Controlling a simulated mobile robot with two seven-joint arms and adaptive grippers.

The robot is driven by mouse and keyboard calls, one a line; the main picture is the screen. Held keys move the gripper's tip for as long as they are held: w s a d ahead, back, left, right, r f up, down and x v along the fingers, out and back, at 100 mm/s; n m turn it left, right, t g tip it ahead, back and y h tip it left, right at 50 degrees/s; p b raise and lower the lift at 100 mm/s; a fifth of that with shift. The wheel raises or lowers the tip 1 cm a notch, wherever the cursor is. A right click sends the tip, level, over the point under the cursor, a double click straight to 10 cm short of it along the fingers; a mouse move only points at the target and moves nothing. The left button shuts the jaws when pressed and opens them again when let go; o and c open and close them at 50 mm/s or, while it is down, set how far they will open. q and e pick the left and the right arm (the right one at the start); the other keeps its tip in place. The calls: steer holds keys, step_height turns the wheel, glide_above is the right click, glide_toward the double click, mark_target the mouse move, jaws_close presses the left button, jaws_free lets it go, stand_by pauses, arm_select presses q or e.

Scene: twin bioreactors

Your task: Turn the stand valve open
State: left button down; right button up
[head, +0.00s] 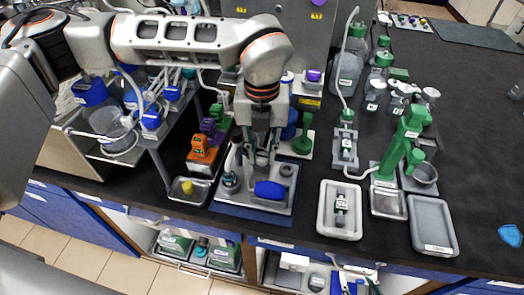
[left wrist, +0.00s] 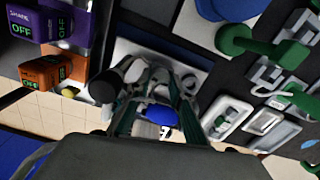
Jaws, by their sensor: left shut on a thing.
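My left gripper (head: 258,165) reaches down over a grey tray-like stand (head: 279,203) on a blue mat. Its fingers also show in the left wrist view (left wrist: 158,118), closed in around a small part there. A blue rounded piece (head: 270,189), which I take for the stand valve's handle, sits just in front of the fingertips. In the left wrist view this blue piece (left wrist: 162,116) shows between the fingers, with a white part beside it. The exact contact is hidden by the fingers. My right gripper is not in view.
An orange unit (head: 203,152) and a small tray with a yellow piece (head: 187,188) stand close on the left. A green valve (head: 303,144) stands behind on the right. A white tray (head: 325,228) and a green stand (head: 404,145) are further right. The far right bench is mostly clear.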

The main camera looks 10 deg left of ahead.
mark_target(262, 156)
arm_select(q)
steer(key=shift+n, duration=0.6)
steer(key=c, duration=1.8)
jaws_free()
step_height(262, 156, up, 12)
steer(key=shift+r, duration=0.1)
